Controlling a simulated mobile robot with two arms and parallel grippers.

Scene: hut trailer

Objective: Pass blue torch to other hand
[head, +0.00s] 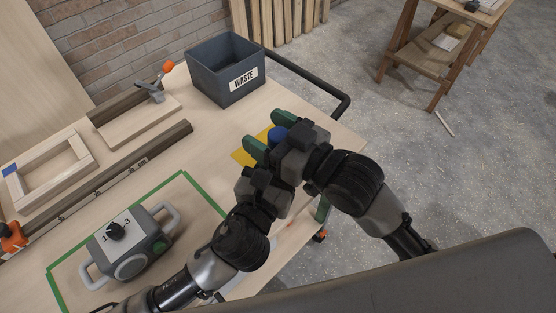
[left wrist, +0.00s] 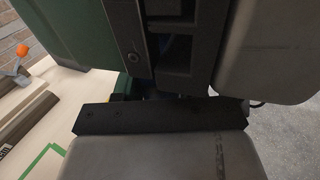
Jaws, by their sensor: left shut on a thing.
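The blue torch (head: 277,133) shows only as a small blue end between green fingertips in the head view. The rest of it is hidden by my grippers. My right gripper (head: 270,134) has its green fingers on either side of this blue end. The picture does not show whether they press on it. My left gripper is close beside and below the right one, its body (head: 259,185) seen from behind. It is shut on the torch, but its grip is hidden. In the left wrist view, dark and grey gripper parts fill most of the picture and the torch cannot be made out.
A grey waste bin (head: 212,85) stands at the bench's back corner. A yellow patch (head: 243,157) lies beside the grippers. A grey device with a dial (head: 128,244) sits inside green tape at the left. Wooden frames and a clamp (head: 152,90) lie further back. Floor is open to the right.

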